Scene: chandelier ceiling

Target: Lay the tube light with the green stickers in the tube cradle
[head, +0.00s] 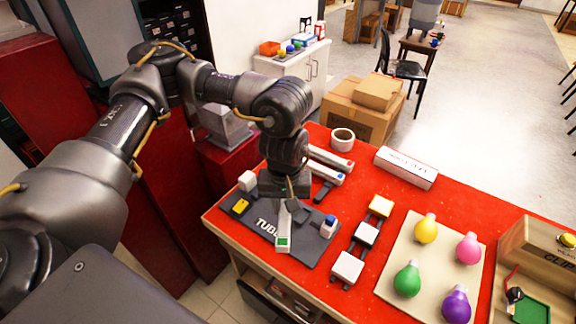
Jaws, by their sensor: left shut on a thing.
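The tube light with the green sticker (284,232) is a white bar pointing toward the front edge, its green-marked end nearest me. My left gripper (289,203) is shut on its far part, over the dark board lettered "TUBE" (262,223), which looks like the tube cradle. The gripper hides the tube's far end and part of the board. I cannot tell whether the tube touches the board. A yellow patch, a white block (247,180) and a blue-marked white block (328,227) show at the board's sides. My right gripper is out of view.
Tubes with red (333,160) and blue (326,174) marks lie behind the gripper. Switch-like white blocks (348,267) stand right of the board. A pale tray (394,283) holds several coloured bulbs. A white box (406,168) and a tape roll (342,139) are at the back.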

